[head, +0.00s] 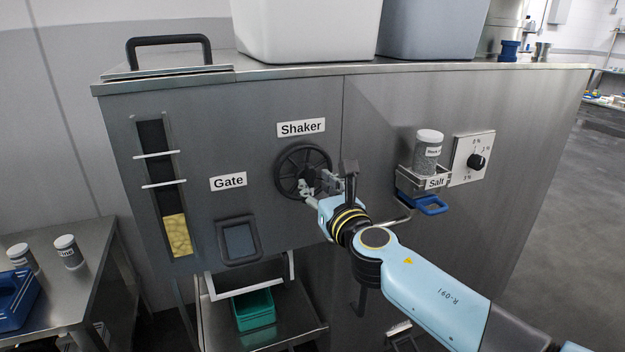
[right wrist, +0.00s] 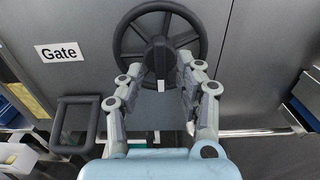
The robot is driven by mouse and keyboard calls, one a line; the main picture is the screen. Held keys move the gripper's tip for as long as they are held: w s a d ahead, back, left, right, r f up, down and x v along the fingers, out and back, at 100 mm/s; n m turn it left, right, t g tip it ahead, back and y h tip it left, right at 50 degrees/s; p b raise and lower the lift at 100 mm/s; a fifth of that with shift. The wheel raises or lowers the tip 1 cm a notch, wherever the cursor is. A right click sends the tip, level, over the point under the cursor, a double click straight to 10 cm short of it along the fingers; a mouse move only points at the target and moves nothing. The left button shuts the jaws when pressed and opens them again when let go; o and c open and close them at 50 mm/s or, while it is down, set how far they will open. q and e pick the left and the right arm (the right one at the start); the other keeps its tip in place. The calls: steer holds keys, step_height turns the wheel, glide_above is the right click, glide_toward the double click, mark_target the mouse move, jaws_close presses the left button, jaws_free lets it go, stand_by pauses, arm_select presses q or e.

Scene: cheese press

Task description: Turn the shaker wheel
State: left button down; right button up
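The shaker wheel (head: 302,163) is a dark spoked wheel on the steel front panel, below the "Shaker" label (head: 301,127). It also shows at the top of the right wrist view (right wrist: 127,42), with a dark handle knob (right wrist: 158,58) standing out from it. My right gripper (head: 318,186) is at the lower right part of the wheel. In the right wrist view its two fingers (right wrist: 160,68) stand apart, one on each side of the knob. I cannot tell whether they touch it. My left gripper is in neither view.
A gate handle frame (head: 239,241) sits lower left of the wheel. A salt shaker (head: 427,150) stands in a holder with a blue handle to the right, beside a dial (head: 477,161). A green container (head: 254,311) is below. A side table (head: 75,283) is at left.

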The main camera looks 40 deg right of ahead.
mark_target(307, 176)
steer(key=shift+x, duration=1.15)
steer(key=shift+c, duration=0.2)
jaws_close()
